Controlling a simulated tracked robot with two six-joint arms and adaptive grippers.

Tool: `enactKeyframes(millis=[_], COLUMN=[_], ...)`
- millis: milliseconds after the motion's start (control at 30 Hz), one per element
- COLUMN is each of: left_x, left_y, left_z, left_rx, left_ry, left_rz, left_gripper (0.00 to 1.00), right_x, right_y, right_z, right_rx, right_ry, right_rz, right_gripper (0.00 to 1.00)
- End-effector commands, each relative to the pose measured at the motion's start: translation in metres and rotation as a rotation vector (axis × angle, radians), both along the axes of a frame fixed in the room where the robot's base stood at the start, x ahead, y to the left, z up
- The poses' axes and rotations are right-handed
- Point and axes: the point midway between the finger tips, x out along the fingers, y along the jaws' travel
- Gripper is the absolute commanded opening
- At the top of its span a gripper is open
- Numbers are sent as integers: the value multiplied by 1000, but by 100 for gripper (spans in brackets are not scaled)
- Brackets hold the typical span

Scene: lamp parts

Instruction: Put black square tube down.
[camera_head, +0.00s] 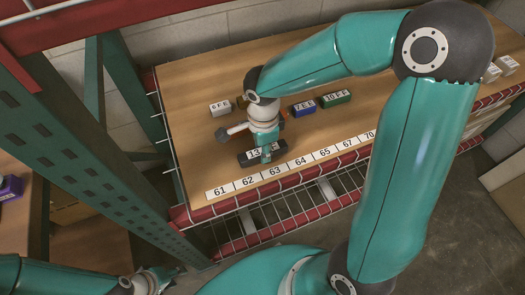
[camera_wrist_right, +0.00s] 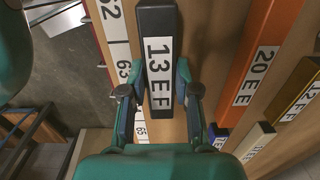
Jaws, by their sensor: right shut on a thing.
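The wooden shelf (camera_head: 190,95) has a white number strip (camera_head: 248,180) along its front edge. A white block (camera_head: 220,107), a blue block (camera_head: 303,107) and a green block (camera_head: 336,98) stand farther back. An orange tube (camera_wrist_right: 262,60) lies beside the black one. A green upright (camera_head: 85,130) stands left.

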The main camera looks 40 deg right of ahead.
Motion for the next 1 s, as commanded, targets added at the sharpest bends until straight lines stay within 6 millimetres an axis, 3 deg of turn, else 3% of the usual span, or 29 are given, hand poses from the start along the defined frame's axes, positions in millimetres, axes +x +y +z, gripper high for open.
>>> enactKeyframes(millis=[100, 467, 500, 633, 1000], left_x=[0, 0, 0, 0, 0], left_y=[0, 0, 0, 0, 0], left_z=[-2, -5, -6, -4, -1], left_rx=[0, 0, 0, 0, 0], left_ry=[0, -1, 0, 0, -1], left_rz=[0, 0, 0, 0, 0], left_gripper=[40, 40, 40, 40, 40], right_x=[0, 0, 0, 0, 0], right_y=[0, 1, 1, 1, 1], right_z=[-12, -15, -15, -14, -11], right_rx=[0, 1, 0, 0, 0], right_ry=[1, -1, -1, 0, 0], right_rz=[1, 2, 2, 2, 2], right_gripper=[0, 0, 32, 54, 56])
